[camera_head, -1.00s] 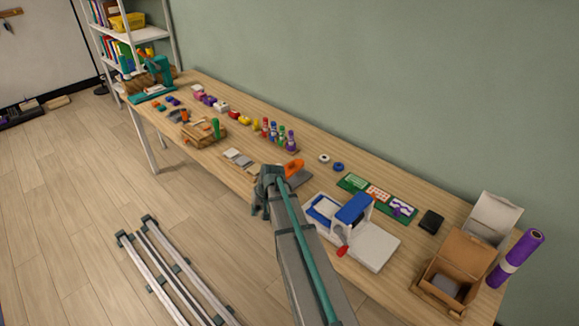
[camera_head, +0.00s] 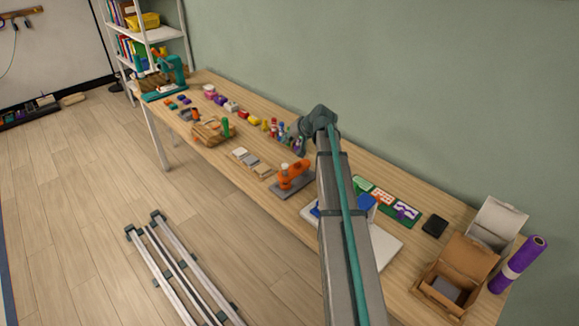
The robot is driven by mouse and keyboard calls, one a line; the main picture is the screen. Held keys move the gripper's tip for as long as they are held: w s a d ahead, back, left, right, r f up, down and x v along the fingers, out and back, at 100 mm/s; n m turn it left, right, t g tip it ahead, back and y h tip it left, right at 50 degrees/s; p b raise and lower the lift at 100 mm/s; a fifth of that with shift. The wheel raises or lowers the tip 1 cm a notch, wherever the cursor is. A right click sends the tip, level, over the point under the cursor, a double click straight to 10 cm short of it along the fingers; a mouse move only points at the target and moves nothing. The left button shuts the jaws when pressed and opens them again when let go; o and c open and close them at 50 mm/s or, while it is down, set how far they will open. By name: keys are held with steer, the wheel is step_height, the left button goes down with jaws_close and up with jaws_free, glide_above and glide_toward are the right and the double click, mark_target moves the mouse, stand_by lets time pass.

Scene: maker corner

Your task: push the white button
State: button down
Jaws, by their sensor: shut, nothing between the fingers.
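A small white piece (camera_head: 231,106) sits in a row of small coloured pieces along the back of the table. It may be the white button, but it is too small to tell. My gripper (camera_head: 301,146) hangs from the raised arm end, over the back half of the table beside the small coloured bottles (camera_head: 273,129). It is small and dark here and looks shut and empty. It is well to the right of the white piece and apart from it. My arm hides the table behind it, including where a small white ring and a blue ring showed earlier.
An orange tool on a grey base (camera_head: 292,177) stands near the front edge. A wooden caddy (camera_head: 207,132) and flat samples (camera_head: 252,162) are to its left. Green cards (camera_head: 403,211), a black box (camera_head: 434,226), a cardboard box (camera_head: 458,262) and a purple roll (camera_head: 518,263) stand right.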

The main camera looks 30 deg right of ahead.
steer(key=shift+f, duration=0.15)
steer(key=b, duration=0.3)
glide_above(286, 165)
step_height(286, 165, down, 7)
steer(key=shift+s, duration=0.15)
steer(key=shift+f+b, duration=0.6)
steer(key=shift+f, duration=0.2)
steer(key=shift+f, duration=0.1)
stand_by(0.9)
steer(key=shift+f+b, duration=0.35)
steer(key=shift+b, duration=0.1)
steer(key=shift+f+b, duration=0.45)
steer(key=shift+f, duration=0.15)
stand_by(0.7)
steer(key=shift+r, duration=0.15)
steer(key=shift+r+p, duration=0.35)
steer(key=shift+r, duration=0.5)
